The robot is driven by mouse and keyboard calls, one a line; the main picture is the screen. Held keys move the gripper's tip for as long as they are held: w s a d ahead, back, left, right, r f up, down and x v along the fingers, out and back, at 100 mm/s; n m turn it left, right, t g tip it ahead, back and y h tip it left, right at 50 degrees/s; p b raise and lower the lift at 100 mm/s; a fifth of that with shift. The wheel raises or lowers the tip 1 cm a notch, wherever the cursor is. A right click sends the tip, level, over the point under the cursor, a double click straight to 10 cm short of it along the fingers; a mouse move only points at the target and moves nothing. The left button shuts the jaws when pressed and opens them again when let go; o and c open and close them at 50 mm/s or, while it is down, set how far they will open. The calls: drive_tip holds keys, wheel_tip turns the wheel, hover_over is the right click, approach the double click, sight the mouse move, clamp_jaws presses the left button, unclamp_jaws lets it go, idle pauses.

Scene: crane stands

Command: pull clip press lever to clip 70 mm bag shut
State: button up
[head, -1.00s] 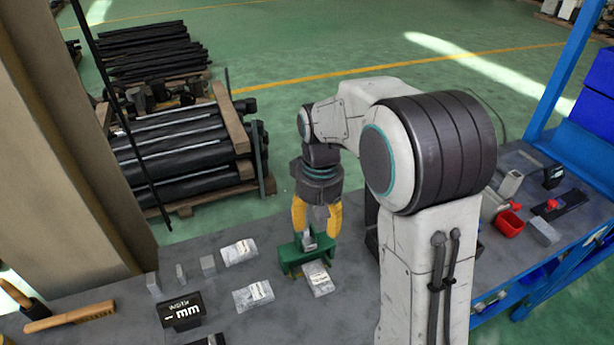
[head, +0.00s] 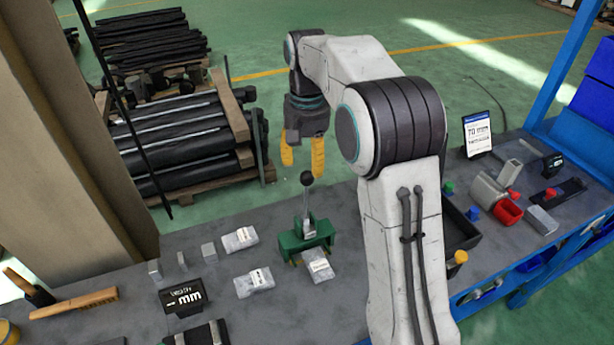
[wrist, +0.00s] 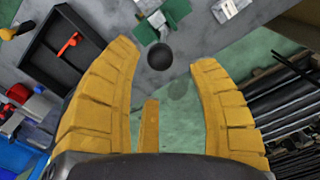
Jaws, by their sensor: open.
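The clip press (head: 305,241) is a green stand on the bench with a grey lever (head: 307,202) that stands up and ends in a black ball knob (head: 306,178). In the wrist view the knob (wrist: 160,56) shows just beyond the fingertips, between them in the picture. A grey-white bag (head: 319,267) with a label lies at the press's front. My gripper (head: 302,168), with yellow fingers, is open and empty, raised behind the lever, apart from it. It also shows open in the wrist view (wrist: 164,55). Whether the bag is clipped cannot be told.
Two more labelled bags (head: 240,239) lie left of the press. A black tray (head: 462,228) is right of the press, beyond my arm. A small mm display (head: 184,299) stands at the front left.

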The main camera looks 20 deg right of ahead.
sight(307, 173)
drive_tip(key=shift+f, duration=2.6)
drive_tip(key=shift+c, duration=0.2)
clamp_jaws()
